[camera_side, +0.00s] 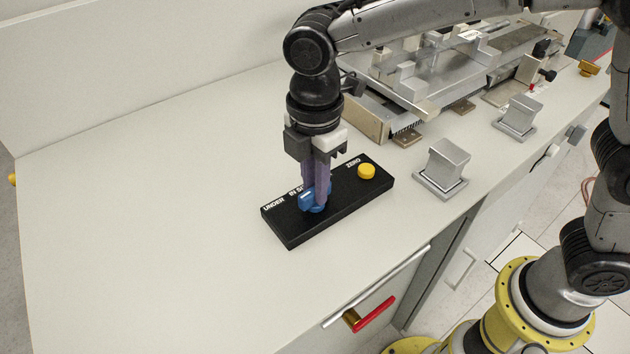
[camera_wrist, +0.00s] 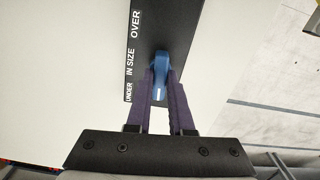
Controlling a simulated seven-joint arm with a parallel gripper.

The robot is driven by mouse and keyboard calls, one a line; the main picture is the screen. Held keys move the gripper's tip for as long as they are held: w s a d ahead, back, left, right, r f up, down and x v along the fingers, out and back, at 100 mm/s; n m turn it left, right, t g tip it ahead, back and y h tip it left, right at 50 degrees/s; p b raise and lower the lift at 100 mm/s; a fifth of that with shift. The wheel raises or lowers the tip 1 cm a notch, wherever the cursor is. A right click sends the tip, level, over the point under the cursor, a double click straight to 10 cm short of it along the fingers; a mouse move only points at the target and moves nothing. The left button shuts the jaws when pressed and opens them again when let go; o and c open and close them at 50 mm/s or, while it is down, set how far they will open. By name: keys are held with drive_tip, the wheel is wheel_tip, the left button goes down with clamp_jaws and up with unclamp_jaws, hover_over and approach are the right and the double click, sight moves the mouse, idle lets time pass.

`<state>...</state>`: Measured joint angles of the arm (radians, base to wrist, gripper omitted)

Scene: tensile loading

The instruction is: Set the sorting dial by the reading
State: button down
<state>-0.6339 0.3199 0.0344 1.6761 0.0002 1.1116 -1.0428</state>
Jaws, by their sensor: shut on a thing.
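A black dial plate (camera_side: 345,202) lies on the bench, lettered UNDER, IN SIZE and ZERO in the side view. The wrist view of the plate (camera_wrist: 175,22) shows UNDER, IN SIZE and OVER. A blue dial knob (camera_side: 305,200) sits on it, also seen in the wrist view (camera_wrist: 160,64). Its white mark is at the lower end in the wrist view, toward the UNDER end of the plate. My gripper (camera_side: 316,202) points down, its purple fingers shut on the knob. In the side view the arm hides OVER. A yellow button (camera_side: 366,171) is beside ZERO.
Two grey metal blocks (camera_side: 446,165) (camera_side: 519,115) stand right of the plate. A metal fixture (camera_side: 440,75) fills the back of the bench. The bench (camera_side: 140,220) left of the plate is clear. A red handle (camera_side: 375,314) is on the front below.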

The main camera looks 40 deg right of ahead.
drive_tip(key=m, duration=1.8)
drive_tip(key=shift+r+m, duration=0.1)
drive_tip(key=shift+m, duration=0.3)
idle(0.4)
drive_tip(key=c, duration=0.8)
unclamp_jaws()
